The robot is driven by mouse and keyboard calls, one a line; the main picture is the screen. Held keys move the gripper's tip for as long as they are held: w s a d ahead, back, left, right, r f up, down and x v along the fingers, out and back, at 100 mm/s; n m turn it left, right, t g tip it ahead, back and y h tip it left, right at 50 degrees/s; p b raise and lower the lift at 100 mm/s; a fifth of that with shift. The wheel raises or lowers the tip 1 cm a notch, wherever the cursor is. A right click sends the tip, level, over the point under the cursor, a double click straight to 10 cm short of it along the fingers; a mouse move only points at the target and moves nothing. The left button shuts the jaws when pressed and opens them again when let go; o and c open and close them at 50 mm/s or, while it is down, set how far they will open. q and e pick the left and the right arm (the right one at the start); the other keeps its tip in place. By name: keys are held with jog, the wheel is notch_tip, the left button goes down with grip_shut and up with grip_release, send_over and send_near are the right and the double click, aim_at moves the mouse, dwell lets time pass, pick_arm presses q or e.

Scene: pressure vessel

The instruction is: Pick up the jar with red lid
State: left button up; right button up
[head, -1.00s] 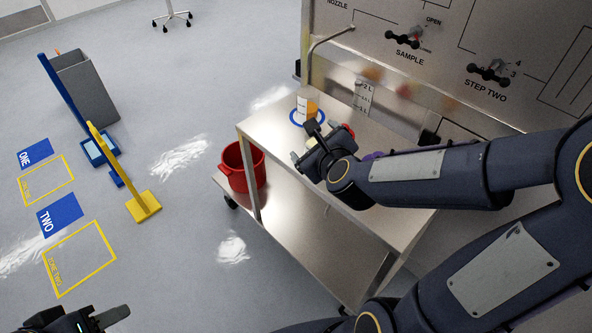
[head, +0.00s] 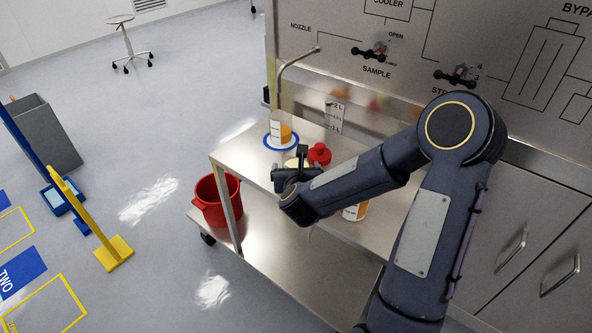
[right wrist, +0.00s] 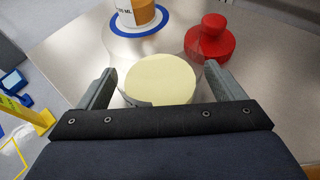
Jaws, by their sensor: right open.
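A red lid with a knob (head: 319,154) is on the top of the steel cart; it also shows in the right wrist view (right wrist: 210,42). Beside it is a clear container with pale yellow contents (right wrist: 158,82), which shows partly in the head view (head: 297,162). My right gripper (right wrist: 161,70) is open, with one finger on each side of the pale yellow contents; I cannot tell whether they touch. In the head view my right gripper (head: 290,172) hides part of this container. The red lid is outside the fingers, beyond the right one. My left gripper is out of view.
A labelled container with orange contents (head: 282,132) stands on a blue ring (head: 268,146) under a bent nozzle (head: 296,56). Another orange container (head: 355,211) is partly behind my right arm. A red bucket (head: 215,200) sits on the lower shelf. A wall panel (head: 350,28) borders the cart.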

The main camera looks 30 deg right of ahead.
jog(key=c, duration=1.1)
